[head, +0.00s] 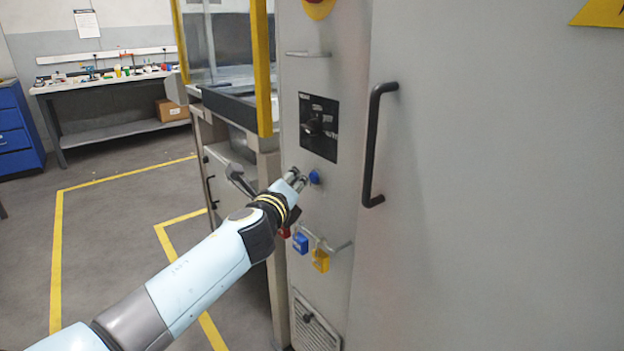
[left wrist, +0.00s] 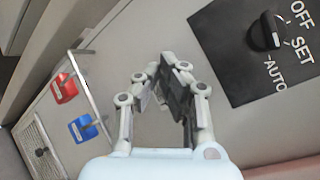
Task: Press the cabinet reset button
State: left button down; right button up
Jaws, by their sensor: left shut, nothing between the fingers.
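The round blue button (head: 314,177) sits on the narrow grey cabinet panel, below the black switch plate (head: 318,127). My left gripper (head: 297,180) is shut and empty, its fingertips just left of the button in the head view. I cannot tell whether the fingertips touch it. In the left wrist view the gripper (left wrist: 168,75) points at the panel and the button is not seen, likely behind the fingers. The switch plate (left wrist: 262,45), with a black knob and the words OFF, SET and AUTO, is at upper right there. My right gripper is not in view.
Below the button, red, blue (head: 300,243) and yellow (head: 320,260) padlocks hang on a bar. A black door handle (head: 374,145) stands out to the right, and a small metal handle (head: 307,54) is above. A vent (head: 315,325) is low on the panel.

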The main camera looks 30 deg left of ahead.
pick_arm(q)
jog(key=shift+w, duration=0.1)
dwell(0.7)
jog(key=shift+w+d, duration=0.15)
jog(key=shift+w, duration=0.15)
jog(key=shift+w+d, duration=0.2)
jog(key=shift+w, duration=0.25)
dwell(0.7)
jog(key=shift+s, duration=0.1)
jog(key=shift+s+a, duration=0.35)
jog(key=shift+s, duration=0.4)
jog(key=s, duration=0.1)
jog(key=s+a, duration=0.1)
jog(key=s, duration=0.1)
jog(key=s+a, duration=0.1)
jog(key=shift+s, duration=0.3)
dwell(0.8)
